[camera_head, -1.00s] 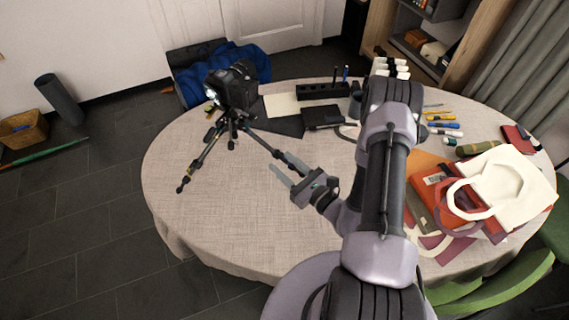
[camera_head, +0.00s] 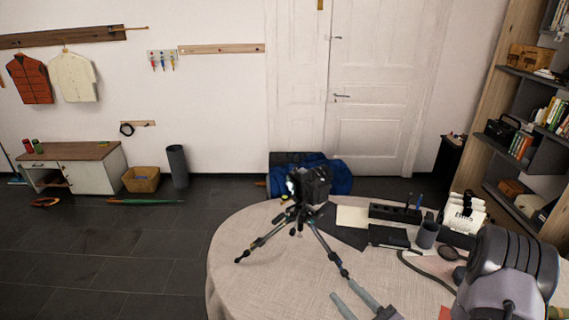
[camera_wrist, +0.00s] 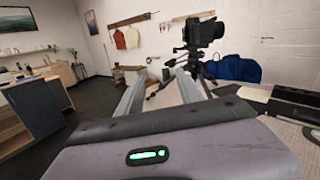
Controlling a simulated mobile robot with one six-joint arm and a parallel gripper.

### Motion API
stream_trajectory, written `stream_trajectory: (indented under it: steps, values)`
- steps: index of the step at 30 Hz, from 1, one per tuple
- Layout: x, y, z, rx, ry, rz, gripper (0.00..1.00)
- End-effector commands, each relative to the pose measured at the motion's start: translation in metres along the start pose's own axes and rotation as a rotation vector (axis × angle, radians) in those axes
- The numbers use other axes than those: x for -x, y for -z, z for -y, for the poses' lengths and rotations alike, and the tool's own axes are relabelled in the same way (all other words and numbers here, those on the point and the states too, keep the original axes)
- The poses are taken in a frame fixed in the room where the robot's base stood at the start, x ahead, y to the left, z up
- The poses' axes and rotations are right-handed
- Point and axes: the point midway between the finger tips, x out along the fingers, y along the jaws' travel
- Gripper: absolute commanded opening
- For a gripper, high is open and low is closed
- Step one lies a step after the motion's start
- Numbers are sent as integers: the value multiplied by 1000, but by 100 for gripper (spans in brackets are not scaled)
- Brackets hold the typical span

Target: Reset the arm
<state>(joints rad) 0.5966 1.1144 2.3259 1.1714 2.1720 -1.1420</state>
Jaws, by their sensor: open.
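My gripper (camera_head: 358,304) shows at the bottom edge of the head view, its two grey fingers apart with nothing between them. It is over the near part of the round table (camera_head: 250,262). In the wrist view my gripper (camera_wrist: 158,85) is also open and empty, with the fingers pointing toward the tripod. The black camera (camera_head: 312,186) sits on a small tripod (camera_head: 262,243) that stands upright on the table. The camera (camera_wrist: 204,30) also shows in the wrist view beyond the fingers. The lower part of my arm is cut off by the frame.
A blue cloth bag (camera_head: 335,176) lies behind the table. The table's left front is bare. Shelves (camera_head: 515,140) stand at the right.

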Motion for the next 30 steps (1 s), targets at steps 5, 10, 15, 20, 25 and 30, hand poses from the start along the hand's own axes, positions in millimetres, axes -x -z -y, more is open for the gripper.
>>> stream_trajectory:
  steps: [5,10,15,20,25,30]
  values:
    - [-20,-55,-47,96,-282,55,43]
    - [-16,-106,-118,259,-648,58,43]
    - [38,-132,-195,628,-1114,-73,43]
    - [101,-126,-198,1218,-1367,-357,43]
    - [122,-146,-156,1740,-1270,-588,43]
    - [124,-166,-138,1926,-1167,-662,43]
